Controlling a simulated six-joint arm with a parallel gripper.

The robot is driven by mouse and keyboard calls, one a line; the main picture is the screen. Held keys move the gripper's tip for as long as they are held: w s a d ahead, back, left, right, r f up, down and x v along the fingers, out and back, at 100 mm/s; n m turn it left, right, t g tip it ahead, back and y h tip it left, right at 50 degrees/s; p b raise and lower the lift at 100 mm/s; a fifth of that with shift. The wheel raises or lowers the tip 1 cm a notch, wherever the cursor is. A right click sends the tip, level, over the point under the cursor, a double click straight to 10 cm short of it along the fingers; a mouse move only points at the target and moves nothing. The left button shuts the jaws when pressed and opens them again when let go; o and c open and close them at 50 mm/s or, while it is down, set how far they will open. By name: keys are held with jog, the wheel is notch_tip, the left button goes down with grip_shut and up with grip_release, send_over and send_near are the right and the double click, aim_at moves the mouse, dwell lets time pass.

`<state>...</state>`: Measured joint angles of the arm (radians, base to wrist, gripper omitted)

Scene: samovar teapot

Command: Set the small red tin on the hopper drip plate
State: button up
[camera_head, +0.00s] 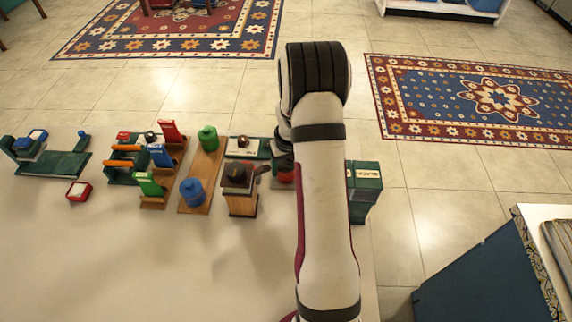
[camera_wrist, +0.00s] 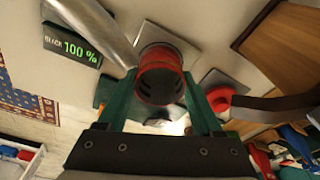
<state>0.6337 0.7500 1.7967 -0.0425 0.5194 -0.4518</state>
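A small red tin (camera_wrist: 161,59), round with a dark slotted band, is between the two green fingers of my gripper (camera_wrist: 160,82) in the wrist view. The fingertips lie flush against its two sides. A square silver plate (camera_wrist: 190,49) shows behind the tin; I cannot tell whether the tin touches it. A silver chute (camera_wrist: 95,28) slants down to beside the tin. The dark display (camera_wrist: 72,44) near it reads "BLACK 100%". In the head view my arm hides most of the gripper.
A second silver plate (camera_wrist: 228,82) with a red ring (camera_wrist: 220,98) and a dark handle is close on the right. In the head view a wooden box (camera_head: 241,204) stands left of my arm and green boxes (camera_head: 366,180) right. The table front (camera_head: 130,265) is clear.

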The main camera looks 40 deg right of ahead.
jog(key=shift+o, duration=0.9)
notch_tip(320, 180, up, 12)
jog(key=s, duration=0.2)
jog(key=s+a+r, duration=0.2)
jog(key=a+r, duration=0.1)
jog(key=a, duration=0.3)
jog(key=s+a+r, duration=0.1)
jog(key=a+r, duration=0.2)
jog(key=a, duration=0.4)
jog(key=s+a+r+m+g+y, duration=0.1)
jog(key=s+a+y, duration=0.1)
jog(key=s+a, duration=1.4)
jog(key=shift+s+r+g, duration=0.3)
jog(key=shift+s+g, duration=0.1)
jog(key=shift+s, duration=0.75)
